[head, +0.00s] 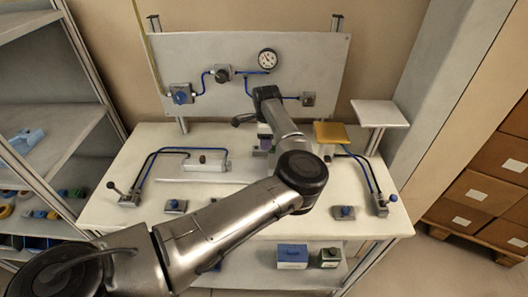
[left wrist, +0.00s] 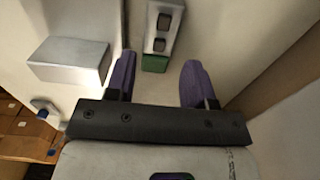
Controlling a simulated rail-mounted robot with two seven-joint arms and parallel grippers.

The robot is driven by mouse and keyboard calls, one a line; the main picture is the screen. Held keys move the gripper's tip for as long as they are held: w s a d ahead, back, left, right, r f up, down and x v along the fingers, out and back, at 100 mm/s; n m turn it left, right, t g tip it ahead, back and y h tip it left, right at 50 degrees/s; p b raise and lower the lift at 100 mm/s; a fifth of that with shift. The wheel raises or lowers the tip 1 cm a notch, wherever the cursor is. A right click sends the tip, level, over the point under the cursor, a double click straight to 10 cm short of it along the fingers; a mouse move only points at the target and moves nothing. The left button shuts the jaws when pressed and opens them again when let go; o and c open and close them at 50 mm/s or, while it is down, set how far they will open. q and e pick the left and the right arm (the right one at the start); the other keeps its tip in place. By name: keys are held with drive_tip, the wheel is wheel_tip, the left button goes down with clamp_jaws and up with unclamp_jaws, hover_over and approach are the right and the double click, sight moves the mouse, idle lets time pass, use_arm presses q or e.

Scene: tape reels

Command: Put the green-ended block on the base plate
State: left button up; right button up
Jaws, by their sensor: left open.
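My left gripper (left wrist: 158,68) is open and holds nothing. In the head view my left gripper (head: 265,141) is over the back middle of the table, mostly hidden by my arm. The block is not clear there. A pale flat plate (head: 160,177) on the table's left half may be the base plate. My right gripper is not in view.
An upright panel (head: 310,67) with blue tubing and a gauge stands behind the table. A yellow platform (head: 331,132) and a white raised platform (head: 381,113) stand at right. Blue-tubed fittings (head: 184,152) occupy the left. Shelves (head: 55,150) stand left of the table.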

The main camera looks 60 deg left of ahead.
use_arm(q)
wheel_tip(320, 180, down, 5)
drive_tip(key=shift+s+d+r, duration=0.1)
drive_tip(key=shift+s, duration=0.05)
drive_tip(key=shift+c, duration=0.5)
drive_tip(key=c, duration=0.7)
drive_tip(key=shift+r, duration=0.1)
drive_tip(key=shift+c, duration=0.2)
